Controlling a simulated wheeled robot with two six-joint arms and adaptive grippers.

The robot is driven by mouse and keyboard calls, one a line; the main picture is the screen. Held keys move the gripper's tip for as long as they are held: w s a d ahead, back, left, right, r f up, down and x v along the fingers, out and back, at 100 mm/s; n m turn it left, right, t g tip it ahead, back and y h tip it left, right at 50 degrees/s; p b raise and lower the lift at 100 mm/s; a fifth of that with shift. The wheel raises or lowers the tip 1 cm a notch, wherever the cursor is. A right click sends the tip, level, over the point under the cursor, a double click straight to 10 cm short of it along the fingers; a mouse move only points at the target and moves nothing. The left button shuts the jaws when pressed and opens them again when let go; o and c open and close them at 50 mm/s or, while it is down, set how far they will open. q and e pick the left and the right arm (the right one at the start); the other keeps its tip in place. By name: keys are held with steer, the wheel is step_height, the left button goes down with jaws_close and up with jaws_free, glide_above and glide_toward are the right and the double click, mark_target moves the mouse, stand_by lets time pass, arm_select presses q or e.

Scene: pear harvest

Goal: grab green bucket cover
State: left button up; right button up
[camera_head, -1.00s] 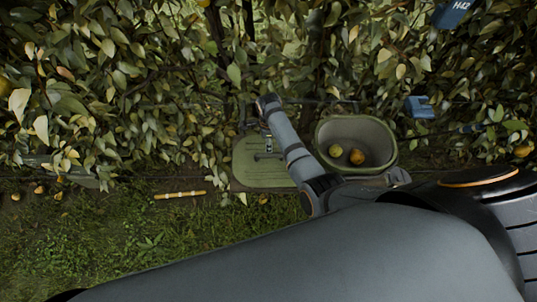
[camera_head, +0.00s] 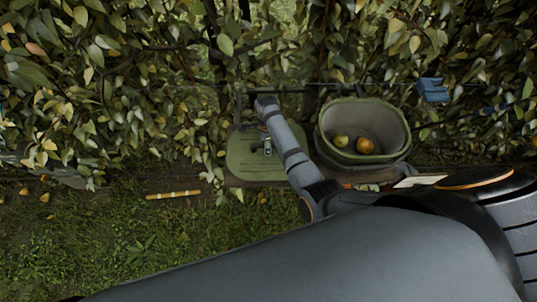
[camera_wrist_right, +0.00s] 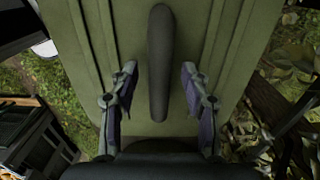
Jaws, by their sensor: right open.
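The green bucket cover (camera_head: 245,165) lies flat beside the bucket in the head view. It fills much of the right wrist view (camera_wrist_right: 90,35), with its dark bar handle (camera_wrist_right: 158,50) running up the middle. My right gripper (camera_wrist_right: 158,78) is open, with one finger on each side of the handle and gaps between. In the head view my right gripper (camera_head: 264,148) is above the cover, small and partly hidden by its arm. The green bucket (camera_head: 324,147) stands to the right of the cover, with a yellow-green pear (camera_head: 341,140) and an orange-brown pear (camera_head: 365,146) inside. My left gripper is out of view.
Dense foliage (camera_head: 120,70) stands behind the cover and bucket. A blue box (camera_head: 432,90) hangs at the right. A yellow stick (camera_head: 173,194) lies on the ground to the left. Grass (camera_head: 130,240) is open at the lower left.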

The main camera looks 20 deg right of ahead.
steer(key=shift+r, duration=0.1)
steer(key=shift+c, duration=0.8)
jaws_close()
